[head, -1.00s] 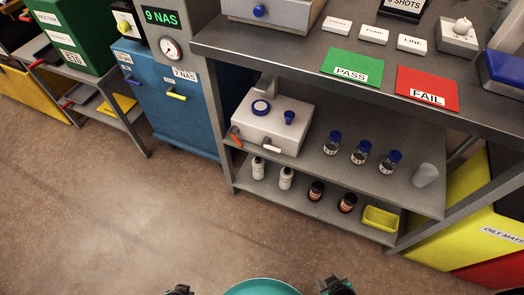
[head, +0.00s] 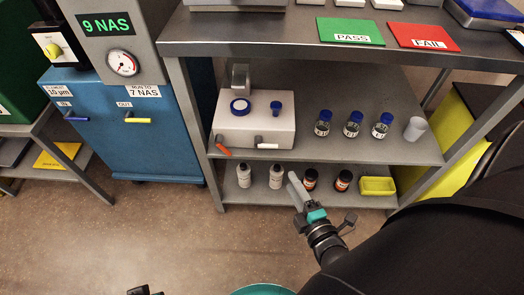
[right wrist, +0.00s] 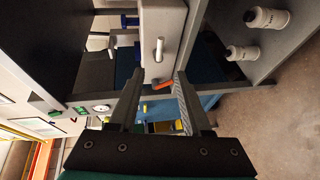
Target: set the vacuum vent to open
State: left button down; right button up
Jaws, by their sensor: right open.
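A pale grey box (head: 255,128) stands on the middle shelf, with a red lever (head: 223,150) and a white lever (head: 267,146) on its front and blue-topped parts above. No label shows which part is the vacuum vent. My right gripper (head: 292,178) is in front of the shelf, below and right of the white lever, and apart from it. In the right wrist view its two fingers (right wrist: 160,74) are spread and empty. The red lever (right wrist: 162,85) shows between them, with the white lever (right wrist: 159,48) beyond the tips. My left gripper (head: 145,291) barely shows at the bottom edge.
White bottles (head: 276,176) and dark bottles (head: 343,181) stand on the lower shelf near my right gripper, beside a yellow tray (head: 378,186). Blue-capped jars (head: 353,124) stand right of the box. The bench top (head: 260,49) overhangs the shelves. The floor at left is clear.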

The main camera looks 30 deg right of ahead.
pick_arm(q)
jog(key=w+d+r+t+b, duration=0.1)
jog(key=r+b, duration=0.1)
jog(key=r, duration=0.2)
jog(key=w+d+r+t+h+b, duration=0.1)
jog(key=w+r+t+b, duration=0.1)
jog(key=r+b, duration=0.1)
jog(key=shift+d+r, duration=0.25)
jog(key=shift+r, duration=0.6)
pick_arm(e)
jog(key=x, duration=1.5)
pick_arm(q)
jog(key=shift+w, duration=0.1)
pick_arm(e)
grip_shut()
